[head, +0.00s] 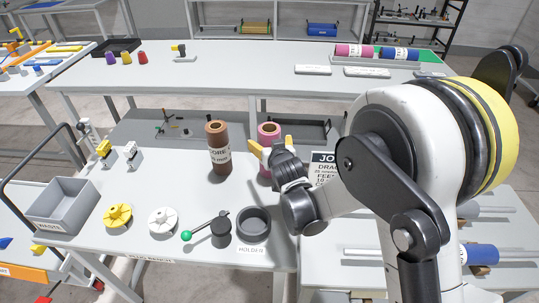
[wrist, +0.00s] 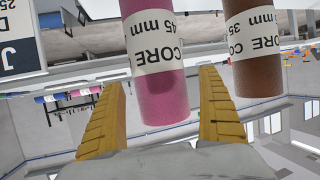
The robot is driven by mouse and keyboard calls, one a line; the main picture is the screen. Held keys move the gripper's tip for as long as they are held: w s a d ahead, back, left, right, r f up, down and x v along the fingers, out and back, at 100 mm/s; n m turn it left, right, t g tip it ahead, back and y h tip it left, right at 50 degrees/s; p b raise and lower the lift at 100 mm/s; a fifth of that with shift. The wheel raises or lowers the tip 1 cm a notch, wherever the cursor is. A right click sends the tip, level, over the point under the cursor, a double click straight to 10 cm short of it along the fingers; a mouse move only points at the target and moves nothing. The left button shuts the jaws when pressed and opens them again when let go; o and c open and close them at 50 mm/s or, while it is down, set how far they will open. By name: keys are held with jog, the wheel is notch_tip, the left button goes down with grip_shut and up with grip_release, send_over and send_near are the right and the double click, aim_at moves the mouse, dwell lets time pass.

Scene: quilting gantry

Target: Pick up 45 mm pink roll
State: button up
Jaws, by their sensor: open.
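The pink roll (head: 268,133) stands upright near the back edge of the front table. Its white band reads "CORE 45 mm" in the wrist view (wrist: 165,98), where the picture is upside down. My gripper (head: 271,149) is open, with one yellow finger on each side of the roll in the wrist view (wrist: 162,80). Gaps show between the roll and both fingers there, and nothing is gripped.
A brown roll (head: 218,150) stands close to the left of the pink one. A sign (head: 323,165) stands to the right. A dark round holder (head: 254,223), a green-knobbed lever (head: 187,235), yellow and white flanges, and a grey bin (head: 66,207) are in front and left.

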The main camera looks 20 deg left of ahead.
jog(key=shift+w+a+f, duration=0.25)
jog(key=shift+w, duration=0.3)
jog(key=shift+r, duration=0.1)
jog(key=c, duration=1.4)
jog(key=shift+c, duration=0.2)
